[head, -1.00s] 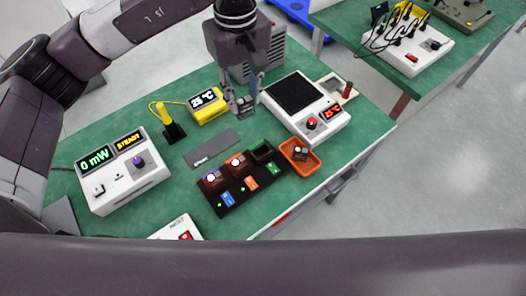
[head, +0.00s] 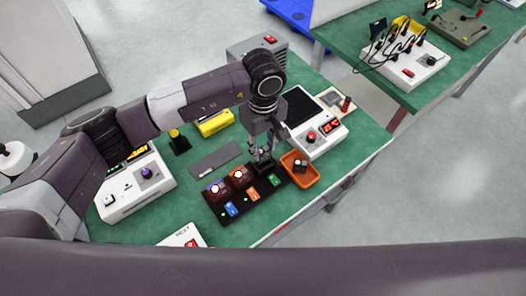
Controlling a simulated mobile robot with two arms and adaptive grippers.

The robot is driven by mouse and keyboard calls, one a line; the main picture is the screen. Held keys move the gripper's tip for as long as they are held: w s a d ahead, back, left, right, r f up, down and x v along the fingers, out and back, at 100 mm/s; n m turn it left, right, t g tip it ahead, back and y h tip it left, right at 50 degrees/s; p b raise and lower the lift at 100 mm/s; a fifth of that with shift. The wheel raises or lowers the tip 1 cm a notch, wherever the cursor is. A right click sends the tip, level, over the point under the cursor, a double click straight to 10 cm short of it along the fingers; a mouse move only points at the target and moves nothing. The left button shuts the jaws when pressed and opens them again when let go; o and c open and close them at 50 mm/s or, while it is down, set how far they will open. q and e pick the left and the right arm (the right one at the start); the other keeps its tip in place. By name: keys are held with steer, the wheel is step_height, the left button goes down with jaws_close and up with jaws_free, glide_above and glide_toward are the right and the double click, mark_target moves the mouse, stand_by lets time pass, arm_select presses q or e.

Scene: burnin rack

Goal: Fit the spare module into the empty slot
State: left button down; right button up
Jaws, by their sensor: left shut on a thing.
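The black rack (head: 243,203) lies on the green bench, with blue, orange and green labels along its front. Two modules, each with a glowing light, sit in its left slot (head: 215,189) and middle slot (head: 238,174). My left gripper (head: 262,158) points down over the right end slot, behind the green label. It is shut on a small dark thing, seemingly the spare module, mostly hidden by the fingers. I cannot tell whether this thing is inside the slot or just above it. My right gripper is not in view.
An orange tray (head: 313,180) holding a small dark piece stands close right of the rack. A white device (head: 325,140) with a red knob is behind it. A grey plate (head: 214,160) lies behind the rack. A white meter (head: 138,196) stands at left.

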mark_target(263, 156)
arm_select(q)
step_height(263, 156, down, 4)
steer(key=shift+r+p, duration=0.15)
steer(key=shift+p, duration=0.4)
steer(key=shift+f, duration=0.4)
steer(key=shift+f, duration=0.1)
steer(key=shift+f, duration=0.1)
steer(key=c, duration=1.5)
jaws_free()
